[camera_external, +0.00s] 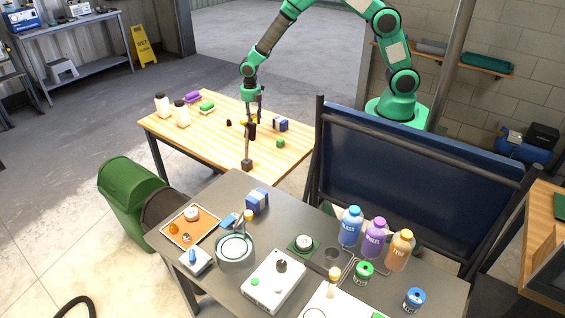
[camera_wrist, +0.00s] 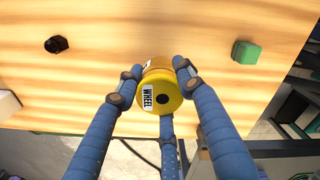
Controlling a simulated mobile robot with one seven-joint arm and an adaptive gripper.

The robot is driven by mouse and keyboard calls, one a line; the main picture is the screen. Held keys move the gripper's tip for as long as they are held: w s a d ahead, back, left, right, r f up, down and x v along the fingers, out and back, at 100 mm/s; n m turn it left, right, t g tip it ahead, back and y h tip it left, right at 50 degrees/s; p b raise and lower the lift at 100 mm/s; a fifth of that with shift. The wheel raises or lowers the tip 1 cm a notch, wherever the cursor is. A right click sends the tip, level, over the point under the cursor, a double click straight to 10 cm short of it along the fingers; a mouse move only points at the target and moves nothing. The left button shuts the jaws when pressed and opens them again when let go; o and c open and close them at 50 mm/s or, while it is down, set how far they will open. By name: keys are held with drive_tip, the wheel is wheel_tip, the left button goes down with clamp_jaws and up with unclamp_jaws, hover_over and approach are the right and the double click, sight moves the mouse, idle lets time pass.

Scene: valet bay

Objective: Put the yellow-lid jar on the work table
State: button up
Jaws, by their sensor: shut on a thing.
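My gripper (camera_external: 250,119) is above the wood-topped table (camera_external: 219,138) in the external view. In the wrist view my gripper (camera_wrist: 152,80) has its blue fingers closed around a yellow jar (camera_wrist: 163,93). The jar has a "WHEEL" label and a dark spot on the end facing the camera. In the external view it is a small yellow patch, partly hidden by the gripper. The wooden top (camera_wrist: 155,30) lies behind the jar in the wrist view. Whether the jar touches the top I cannot tell.
The grey table is crowded. A dark blue panel (camera_external: 400,165) stands right.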

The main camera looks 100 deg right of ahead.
drive_tip(key=shift+f, duration=1.25)
drive_tip(key=shift+w, duration=0.1)
drive_tip(key=b, duration=0.3)
hover_over(224, 136)
drive_tip(key=shift+a+f, duration=0.25)
drive_tip(key=shift+f, duration=0.45)
drive_tip(key=shift+f+b, duration=0.5)
drive_tip(key=shift+f, duration=1.25)
drive_tip(key=shift+f, duration=0.1)
